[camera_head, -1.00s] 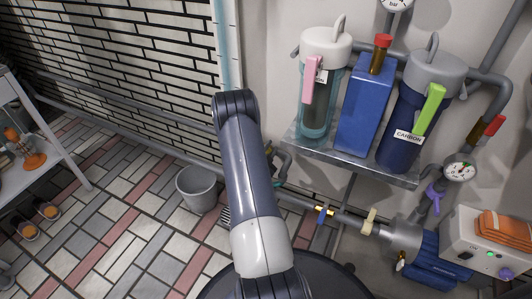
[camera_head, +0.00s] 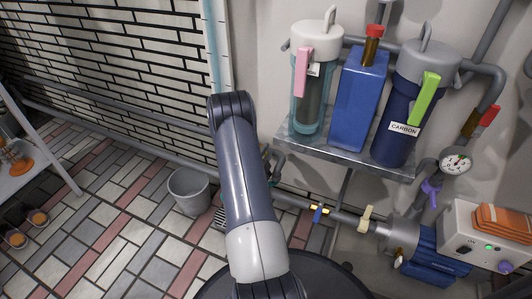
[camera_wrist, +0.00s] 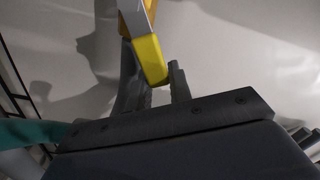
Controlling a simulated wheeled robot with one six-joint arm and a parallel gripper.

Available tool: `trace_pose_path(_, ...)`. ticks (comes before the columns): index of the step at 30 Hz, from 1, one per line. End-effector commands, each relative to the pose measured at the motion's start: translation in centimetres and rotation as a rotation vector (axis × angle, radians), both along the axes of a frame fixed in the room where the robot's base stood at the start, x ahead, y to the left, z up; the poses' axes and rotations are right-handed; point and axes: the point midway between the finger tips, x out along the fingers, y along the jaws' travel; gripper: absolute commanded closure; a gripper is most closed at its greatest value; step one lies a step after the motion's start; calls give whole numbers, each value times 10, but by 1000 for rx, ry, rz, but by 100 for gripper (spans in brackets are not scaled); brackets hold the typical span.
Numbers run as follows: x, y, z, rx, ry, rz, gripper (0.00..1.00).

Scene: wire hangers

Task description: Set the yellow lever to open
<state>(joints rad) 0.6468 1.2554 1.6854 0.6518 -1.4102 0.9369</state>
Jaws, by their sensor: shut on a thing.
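The yellow lever (camera_wrist: 150,60) shows only in the wrist view, at the upper middle. Its yellow end points down and a grey-white part continues above it. My gripper (camera_wrist: 154,77) is shut on the yellow end, with one dark finger on each side. In the head view my own arm fills the centre and hides my gripper; I cannot make out the yellow lever there. The valve body behind the lever is not clear in the wrist view.
A shelf (camera_head: 345,152) at upper right holds filter canisters, one with a pink handle (camera_head: 303,72), one with a green handle (camera_head: 424,99). A pipe below carries blue (camera_head: 318,213) and cream (camera_head: 365,218) levers. A bucket (camera_head: 188,192) stands on the open tiled floor.

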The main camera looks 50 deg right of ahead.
Motion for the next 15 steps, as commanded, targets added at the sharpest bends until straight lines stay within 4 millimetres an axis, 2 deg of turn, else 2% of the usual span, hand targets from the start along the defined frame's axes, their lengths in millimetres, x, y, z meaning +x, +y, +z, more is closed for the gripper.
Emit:
trace_pose_path(2, 0, -1, 0, 0, 0, -1, 100)
trace_pose_path(3, 0, -1, 0, 0, 1, -1, 77)
trace_pose_path(10, 0, 0, 0, -1, 1, -1, 58)
trace_pose_path(15, 0, 0, 0, 0, 1, 0, 58)
